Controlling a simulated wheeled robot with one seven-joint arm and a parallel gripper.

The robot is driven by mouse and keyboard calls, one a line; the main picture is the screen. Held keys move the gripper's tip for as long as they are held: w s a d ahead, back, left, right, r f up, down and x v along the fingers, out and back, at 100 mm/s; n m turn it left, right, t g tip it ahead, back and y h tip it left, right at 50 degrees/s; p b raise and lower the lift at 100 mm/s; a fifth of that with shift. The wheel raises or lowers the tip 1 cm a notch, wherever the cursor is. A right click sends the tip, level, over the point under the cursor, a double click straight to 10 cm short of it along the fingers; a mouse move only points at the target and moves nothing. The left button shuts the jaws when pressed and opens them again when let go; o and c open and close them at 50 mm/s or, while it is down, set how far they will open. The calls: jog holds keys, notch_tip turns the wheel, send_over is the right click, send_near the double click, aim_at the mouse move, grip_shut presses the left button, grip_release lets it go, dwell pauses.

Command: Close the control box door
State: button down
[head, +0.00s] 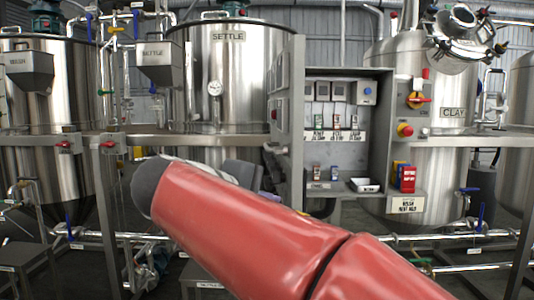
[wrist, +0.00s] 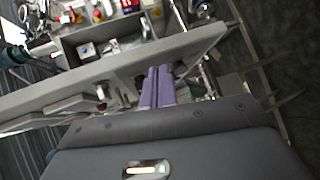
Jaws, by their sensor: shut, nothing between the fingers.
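The grey control box (head: 380,115) stands open at centre right in the head view, with its switches and shelves showing. Its door (head: 297,105) is swung out at the box's left side, seen nearly edge-on. In the wrist view a long grey panel (wrist: 120,80), which looks like the door, crosses the picture at a slant, with part of the box interior beyond it. My gripper (wrist: 157,88) shows there as two purple fingers, shut together and empty, beside the panel. I cannot tell whether they touch it. In the head view my red arm hides much of the area below the door.
A white tray (head: 365,185) and small labelled items sit on the box's lower shelf. A steel tank marked SETTLE (head: 228,90) stands behind left, and a tank marked CLAY (head: 455,90) behind right. A horizontal rail (head: 190,140) runs left of the box.

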jog(key=s+a+r+t+h, duration=0.25)
jog(key=a+r, duration=0.55)
jog(key=a, duration=0.4)
jog(key=s+d+x, duration=0.2)
jog(key=x, duration=1)
jog(key=shift+w+d+r+t, duration=0.25)
jog(key=shift+w+d+t, duration=0.05)
jog(key=shift+t, duration=0.05)
jog(key=shift+d, duration=0.1)
